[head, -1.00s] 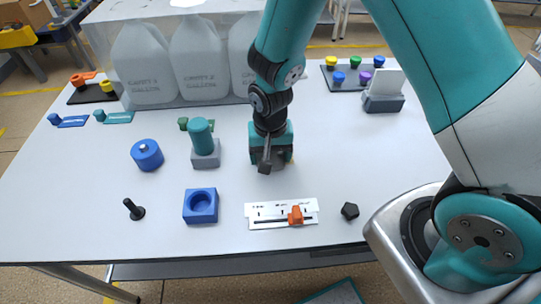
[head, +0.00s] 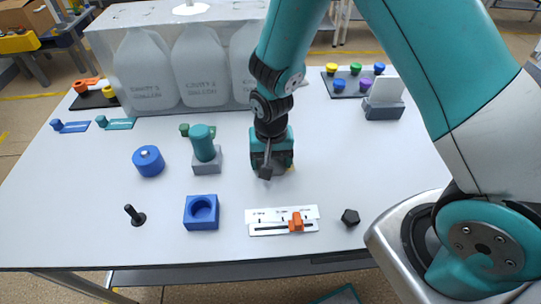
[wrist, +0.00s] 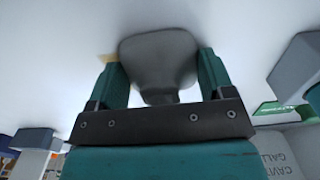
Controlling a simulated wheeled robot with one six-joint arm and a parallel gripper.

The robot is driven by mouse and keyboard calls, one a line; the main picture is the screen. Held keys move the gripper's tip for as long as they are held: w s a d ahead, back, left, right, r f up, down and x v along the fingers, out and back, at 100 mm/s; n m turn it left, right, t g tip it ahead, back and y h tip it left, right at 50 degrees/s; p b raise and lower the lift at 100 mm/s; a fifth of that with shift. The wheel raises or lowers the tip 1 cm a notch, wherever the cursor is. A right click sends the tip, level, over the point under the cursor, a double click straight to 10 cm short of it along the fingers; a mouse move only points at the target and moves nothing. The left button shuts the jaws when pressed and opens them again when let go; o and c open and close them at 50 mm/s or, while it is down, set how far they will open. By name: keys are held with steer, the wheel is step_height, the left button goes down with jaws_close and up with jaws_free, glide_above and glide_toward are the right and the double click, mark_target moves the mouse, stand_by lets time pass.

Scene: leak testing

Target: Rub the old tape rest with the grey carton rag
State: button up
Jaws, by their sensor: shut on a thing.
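My gripper (head: 268,170) is low over the white table (head: 100,185), near its middle. In the wrist view, my gripper (wrist: 160,72) has its two teal fingers closed on the sides of a grey, rounded piece, the grey carton rag (wrist: 158,52). The rag reaches down to the table surface, though I cannot tell for certain that it touches. A small tan patch, the old tape rest (wrist: 107,58), shows beside the rag by the left finger. In the head view only a yellowish speck of it (head: 292,168) shows beside my gripper, which hides the rest.
A grey block with a teal cylinder (head: 205,150) stands left of my gripper. A blue socket block (head: 201,212), a white gauge with an orange slider (head: 282,221) and a black nut (head: 350,217) lie in front. Large translucent jugs (head: 200,70) stand behind.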

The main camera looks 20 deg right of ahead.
steer(key=shift+s+a+f, duration=0.15)
steer(key=shift+s+a, duration=0.05)
steer(key=shift+s, duration=0.5)
steer(key=shift+w+d+r+p, duration=0.15)
steer(key=shift+w+d, duration=0.1)
steer(key=shift+w, duration=0.55)
steer(key=shift+w+d+r+p, duration=0.1)
steer(key=shift+w+d+p, duration=0.1)
steer(key=shift+w, duration=0.55)
steer(key=shift+s+a+f, duration=0.2)
steer(key=shift+s, duration=0.55)
steer(key=shift+s+a+r, duration=0.1)
steer(key=shift+s+a, duration=0.2)
steer(key=shift+s, duration=0.5)
steer(key=shift+w+d, duration=0.25)
steer(key=shift+w, duration=0.5)
steer(key=shift+w+d, duration=0.3)
steer(key=shift+w, duration=0.45)
steer(key=shift+s+a+r, duration=0.1)
steer(key=shift+s+a, duration=0.2)
steer(key=shift+s, duration=0.4)
steer(key=shift+s+a+f, duration=0.1)
steer(key=shift+s+a, duration=0.05)
steer(key=shift+s, duration=0.25)
steer(key=shift+s+a+f, duration=0.1)
steer(key=shift+s, duration=0.3)
